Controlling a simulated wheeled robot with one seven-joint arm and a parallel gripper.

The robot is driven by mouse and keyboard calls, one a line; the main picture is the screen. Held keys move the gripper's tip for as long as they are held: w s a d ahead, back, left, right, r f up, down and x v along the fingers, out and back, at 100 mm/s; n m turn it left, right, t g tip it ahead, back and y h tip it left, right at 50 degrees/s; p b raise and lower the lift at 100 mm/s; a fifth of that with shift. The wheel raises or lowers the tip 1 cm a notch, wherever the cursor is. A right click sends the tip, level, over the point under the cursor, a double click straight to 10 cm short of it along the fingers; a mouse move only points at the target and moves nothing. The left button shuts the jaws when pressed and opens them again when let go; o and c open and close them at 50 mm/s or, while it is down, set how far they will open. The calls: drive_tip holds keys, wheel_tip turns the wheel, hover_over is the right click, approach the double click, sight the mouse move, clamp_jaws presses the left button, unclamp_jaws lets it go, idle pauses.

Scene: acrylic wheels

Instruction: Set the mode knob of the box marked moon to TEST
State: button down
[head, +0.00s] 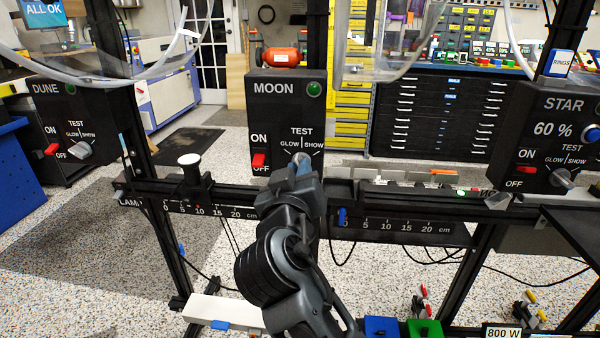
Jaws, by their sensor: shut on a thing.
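The box marked MOON (286,106) is a black panel in the middle of the head view, with a green lamp at its upper right. Its mode knob (298,157) is grey and sits under the labels GLOW, TEST and SHOW, with TEST at the top. My gripper (300,163) reaches the panel from below and is shut on this knob. The gripper hides most of the knob, so I cannot tell clearly which label it points at. A red ON/OFF switch (259,160) is left of the knob, low near OFF.
The DUNE box (66,115) is at the left and the STAR box (556,120) at the right, each with a similar knob and red switch. A black rail (225,197) with centimetre scales runs below the MOON box. Clear curved plastic hangs above.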

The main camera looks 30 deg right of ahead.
drive_tip(key=shift+f+m+b, duration=0.1)
drive_tip(key=shift+m+b, duration=0.8)
drive_tip(key=shift+b, duration=0.1)
drive_tip(key=shift+f+b, duration=0.1)
drive_tip(key=shift+b, duration=0.35)
drive_tip(key=shift+m+b, duration=1.3)
drive_tip(key=shift+b, duration=0.3)
drive_tip(key=c, duration=1)
unclamp_jaws()
drive_tip(key=shift+r, duration=0.2)
drive_tip(key=v, duration=0.7)
